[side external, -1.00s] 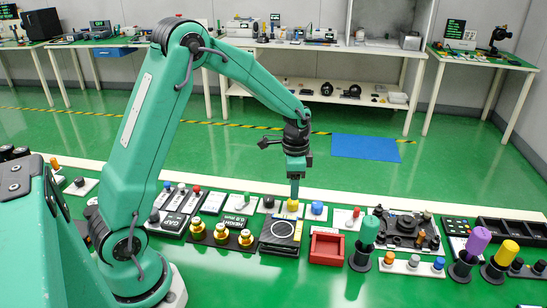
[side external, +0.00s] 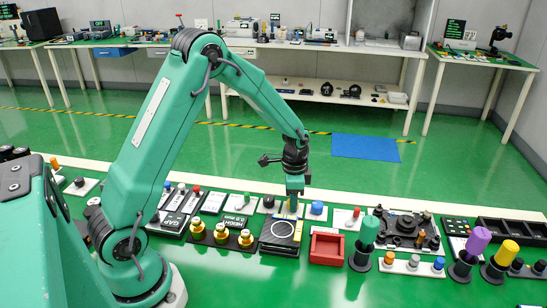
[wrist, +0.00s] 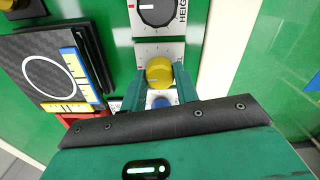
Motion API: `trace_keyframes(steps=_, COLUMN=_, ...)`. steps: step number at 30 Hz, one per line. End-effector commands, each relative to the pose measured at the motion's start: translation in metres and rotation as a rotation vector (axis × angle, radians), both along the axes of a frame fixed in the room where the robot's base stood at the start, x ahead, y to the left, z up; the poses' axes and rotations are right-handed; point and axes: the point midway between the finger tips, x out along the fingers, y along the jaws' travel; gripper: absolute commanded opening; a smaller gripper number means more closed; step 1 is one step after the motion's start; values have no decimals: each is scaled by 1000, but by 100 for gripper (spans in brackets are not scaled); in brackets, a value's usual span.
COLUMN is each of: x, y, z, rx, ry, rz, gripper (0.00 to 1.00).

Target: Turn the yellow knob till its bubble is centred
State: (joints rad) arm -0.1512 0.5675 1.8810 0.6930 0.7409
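The yellow knob (wrist: 159,71) stands on a pale panel in the wrist view, between my gripper's (wrist: 160,74) two green fingers. The fingers are apart, one on each side of the knob; I cannot tell whether they touch it. In the side view my gripper (side external: 294,207) points down at the knob and hides much of it. A black plate with a white circle (wrist: 48,77) lies beside the knob. It carries a yellow vial with a blue edge (wrist: 75,68) and a second yellow vial (wrist: 65,107). Their bubbles are too small to read.
A black knob (wrist: 157,10) and a blue knob (wrist: 161,101) flank the yellow one closely. A red tray (side external: 326,247) stands right of the plate in the side view. Brass knobs (side external: 221,234) stand left of it.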

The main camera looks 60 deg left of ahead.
Motion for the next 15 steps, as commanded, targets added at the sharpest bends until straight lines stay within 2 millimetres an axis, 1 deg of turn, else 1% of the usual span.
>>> trace_keyframes(steps=1, x=0, y=0, z=0, rx=0, ry=0, rz=0, gripper=15)
trace_keyframes(steps=2, x=0, y=0, z=0, rx=0, ry=0, rz=0, gripper=9)
trace_keyframes(steps=3, x=0, y=0, z=0, rx=0, ry=0, rz=0, gripper=7)
trace_keyframes(steps=10, x=0, y=0, z=0, rx=0, ry=0, rz=11, gripper=8)
trace_keyframes(steps=15, x=0, y=0, z=1, rx=0, ry=0, rz=53, gripper=8)
